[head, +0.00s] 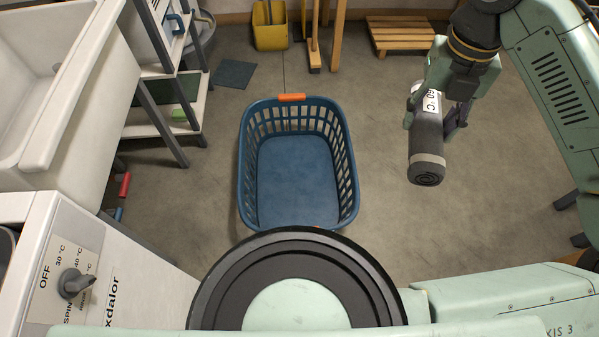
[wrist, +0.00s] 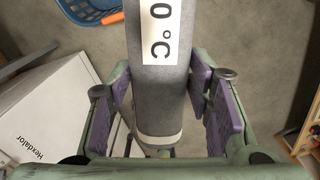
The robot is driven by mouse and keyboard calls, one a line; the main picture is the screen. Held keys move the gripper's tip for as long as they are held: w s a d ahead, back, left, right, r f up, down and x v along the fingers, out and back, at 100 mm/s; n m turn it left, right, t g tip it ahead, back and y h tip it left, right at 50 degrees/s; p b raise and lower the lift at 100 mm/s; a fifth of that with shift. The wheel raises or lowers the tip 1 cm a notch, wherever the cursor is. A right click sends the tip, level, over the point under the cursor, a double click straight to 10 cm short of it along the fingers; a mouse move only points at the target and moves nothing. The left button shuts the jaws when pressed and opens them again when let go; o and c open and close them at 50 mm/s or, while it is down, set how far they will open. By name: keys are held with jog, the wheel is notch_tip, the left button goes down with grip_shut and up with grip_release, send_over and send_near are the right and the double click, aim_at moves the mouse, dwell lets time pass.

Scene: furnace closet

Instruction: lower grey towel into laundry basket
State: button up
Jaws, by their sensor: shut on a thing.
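The grey towel (head: 427,150) is rolled up, with a white "60 °C" label and a pale band near its lower end. My gripper (head: 440,118) is shut on it and holds it above the floor, to the right of the basket. In the wrist view the towel (wrist: 160,95) lies between the purple finger pads of my gripper (wrist: 172,100). The blue laundry basket (head: 243,180) stands on the floor in the middle of the head view, with orange handles; its visible inside is empty. A corner of the basket (wrist: 75,12) shows at the top left of the wrist view.
A white machine with a dial (head: 100,270) and a white sink (head: 75,110) stand at the left. A shelf rack (head: 165,125) is behind them. A yellow bucket (head: 270,35) and a wooden pallet (head: 400,35) are at the back. Floor between basket and towel is clear.

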jog(key=w+a+f+b, duration=0.7)
jog(key=w+f, duration=0.4)
jog(key=f, duration=0.6)
jog(key=w+a+f+b, duration=0.8)
jog(key=w+f, duration=0.4)
jog(key=f, duration=0.5)
jog(key=w+a+f+b, duration=0.7)
jog(key=w+f, duration=0.4)
jog(key=f, duration=0.6)
jog(key=shift+w+a+b, duration=0.15)
jog(key=shift+a+b, duration=0.1)
jog(key=shift+b, duration=0.2)
jog(key=shift+r, duration=0.1)
notch_tip(320, 180, down, 24)
jog(key=b, duration=1.3)
jog(key=shift+b, duration=0.4)
dwell(0.8)
